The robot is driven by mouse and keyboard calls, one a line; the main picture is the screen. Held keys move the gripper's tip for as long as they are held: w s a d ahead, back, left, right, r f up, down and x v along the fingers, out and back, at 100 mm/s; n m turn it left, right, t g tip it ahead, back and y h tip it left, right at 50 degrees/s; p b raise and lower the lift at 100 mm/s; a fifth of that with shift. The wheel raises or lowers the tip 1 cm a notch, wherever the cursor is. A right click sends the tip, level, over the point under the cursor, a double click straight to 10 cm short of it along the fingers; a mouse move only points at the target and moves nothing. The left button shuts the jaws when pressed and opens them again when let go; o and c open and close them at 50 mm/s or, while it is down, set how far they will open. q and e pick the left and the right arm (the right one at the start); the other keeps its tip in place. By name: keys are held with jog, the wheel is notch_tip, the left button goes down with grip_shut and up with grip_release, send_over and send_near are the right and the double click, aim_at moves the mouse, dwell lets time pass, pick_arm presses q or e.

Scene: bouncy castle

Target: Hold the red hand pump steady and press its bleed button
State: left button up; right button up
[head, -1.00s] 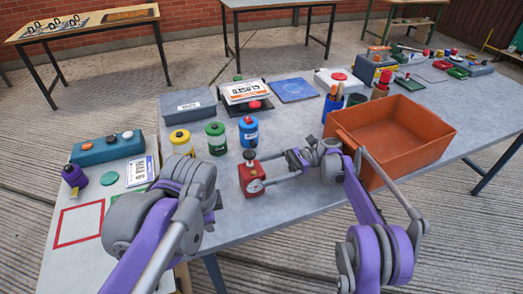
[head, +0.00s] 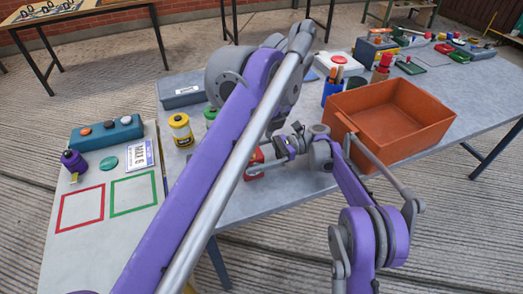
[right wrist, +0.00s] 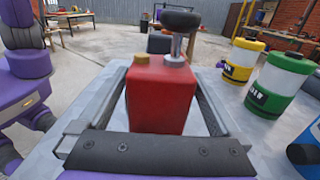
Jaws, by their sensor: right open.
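The red hand pump (right wrist: 162,98) stands upright on the table, with a brass-coloured button (right wrist: 142,58) and a black-knobbed plunger (right wrist: 182,22) on top. My right gripper (right wrist: 160,85) is open, its two fingers on either side of the pump body; I cannot tell whether either touches it. In the head view only a small red part of the pump (head: 255,158) shows behind my left arm. My left arm crosses in front of the pump; its gripper is hidden.
An orange bin (head: 400,112) stands to the right of my right gripper. A yellow canister (head: 181,132) and a green one (head: 210,116) stand behind my left arm. Left are a teal button box (head: 106,134) and red (head: 80,209) and green (head: 133,193) outlined squares.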

aim_at(242, 175)
jog(key=shift+x, duration=1.7)
grip_shut()
pick_arm(q)
grip_shut()
dwell(0.8)
